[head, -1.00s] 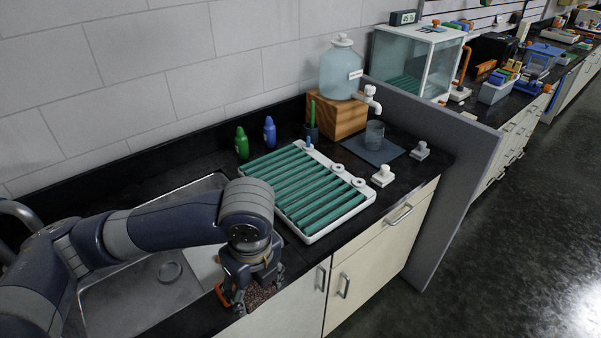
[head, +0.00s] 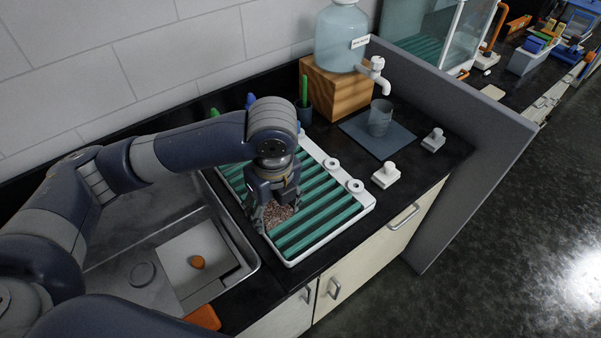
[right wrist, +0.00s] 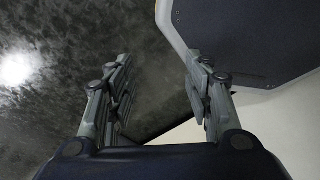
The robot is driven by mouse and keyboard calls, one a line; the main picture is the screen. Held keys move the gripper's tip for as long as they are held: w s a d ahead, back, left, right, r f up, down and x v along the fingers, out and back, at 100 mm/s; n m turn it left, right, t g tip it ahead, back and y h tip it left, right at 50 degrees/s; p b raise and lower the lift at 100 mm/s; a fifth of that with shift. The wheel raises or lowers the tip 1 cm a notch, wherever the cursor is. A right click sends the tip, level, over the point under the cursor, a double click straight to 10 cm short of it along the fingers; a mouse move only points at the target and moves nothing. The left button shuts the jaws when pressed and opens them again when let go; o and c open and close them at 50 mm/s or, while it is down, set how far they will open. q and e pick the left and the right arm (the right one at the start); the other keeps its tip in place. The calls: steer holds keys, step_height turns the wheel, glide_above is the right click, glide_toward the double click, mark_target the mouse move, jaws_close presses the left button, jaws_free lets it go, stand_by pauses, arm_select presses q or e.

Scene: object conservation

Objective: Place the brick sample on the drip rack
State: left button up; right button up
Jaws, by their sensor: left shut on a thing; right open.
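The drip rack (head: 349,212) is a white tray with green ribs on the dark counter, right of the sink. My left gripper (head: 272,222) points down over the rack's near left part. It is shut on the brick sample (head: 277,214), a speckled reddish-brown piece partly hidden by the fingers. The brick is at or just above the green ribs; I cannot tell whether it touches them. In the right wrist view my right gripper (right wrist: 160,100) is open and empty, above the floor and a pale surface. It does not show in the head view.
The sink (head: 150,245) holds a pale board with an orange knob (head: 197,262). Behind the rack are a wooden block (head: 340,92) with a water jug (head: 341,38) and a green pen in a cup (head: 304,105). A glass (head: 380,118) stands on a grey mat. A grey partition (head: 455,120) closes the right end.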

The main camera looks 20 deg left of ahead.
steer(key=s+r+g+p, duration=0.1)
steer(key=s, duration=0.5)
arm_select(q)
steer(key=w+d+f+p, duration=0.1)
steer(key=w, duration=0.3)
steer(key=w+d+f+p, duration=0.1)
steer(key=w+f, duration=0.1)
steer(key=w, duration=0.2)
steer(key=w+d+f, duration=0.1)
steer(key=w, duration=0.3)
steer(key=shift+d+f+p, duration=0.35)
steer(key=shift+f+p, duration=0.05)
steer(key=o, duration=1.2)
steer(key=shift+f, duration=0.15)
arm_select(e)
steer(key=shift+t, duration=0.4)
steer(key=w+r, duration=0.2)
steer(key=w, duration=0.1)
steer(key=w+r, duration=0.1)
steer(key=shift+w+d, duration=0.3)
steer(key=shift+w, duration=0.05)
steer(key=shift+s, duration=0.1)
